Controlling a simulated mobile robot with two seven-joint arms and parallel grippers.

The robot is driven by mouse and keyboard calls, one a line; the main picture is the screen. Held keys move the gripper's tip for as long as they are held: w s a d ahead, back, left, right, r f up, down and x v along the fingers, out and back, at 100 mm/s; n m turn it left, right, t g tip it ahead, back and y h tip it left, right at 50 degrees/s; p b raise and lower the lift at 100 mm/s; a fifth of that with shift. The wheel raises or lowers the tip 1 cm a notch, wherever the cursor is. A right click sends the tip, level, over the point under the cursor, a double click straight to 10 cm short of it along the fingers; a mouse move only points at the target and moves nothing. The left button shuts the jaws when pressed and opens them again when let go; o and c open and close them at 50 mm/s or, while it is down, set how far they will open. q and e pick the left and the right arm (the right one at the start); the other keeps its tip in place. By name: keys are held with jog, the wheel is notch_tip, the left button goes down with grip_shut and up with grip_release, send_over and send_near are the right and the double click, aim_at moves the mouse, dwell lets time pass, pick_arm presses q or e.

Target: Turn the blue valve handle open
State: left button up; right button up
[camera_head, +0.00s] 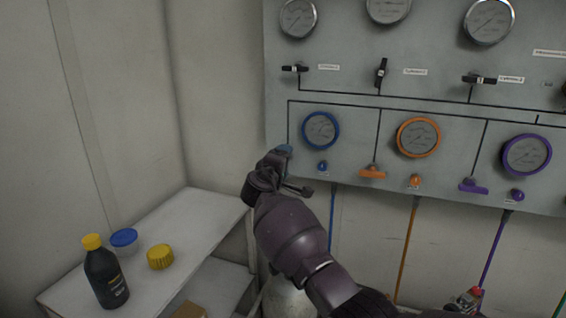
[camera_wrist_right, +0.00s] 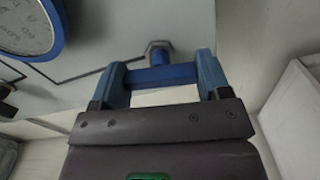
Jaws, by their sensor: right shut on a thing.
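The blue valve handle (camera_wrist_right: 160,77) is a short bar on a blue stem, with a metal nut behind it at the panel. In the right wrist view it lies crosswise between the two fingers of my right gripper (camera_wrist_right: 161,80), which is shut on it. In the head view my right gripper (camera_head: 281,160) is at the lower left of the grey panel, left of and below the blue-rimmed gauge (camera_head: 321,131). There the gripper hides most of the handle. My left gripper is not in view.
The panel (camera_head: 345,95) also carries an orange handle (camera_head: 373,172) and a purple handle (camera_head: 473,186) to the right. A white shelf (camera_head: 170,225) at left holds a dark bottle (camera_head: 106,278), a blue lid (camera_head: 124,237) and a yellow cap (camera_head: 160,257).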

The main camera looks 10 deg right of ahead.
jog(key=o, duration=0.9)
jog(key=p+v, duration=0.1)
jog(key=v, duration=1)
jog(key=shift+w, duration=0.1)
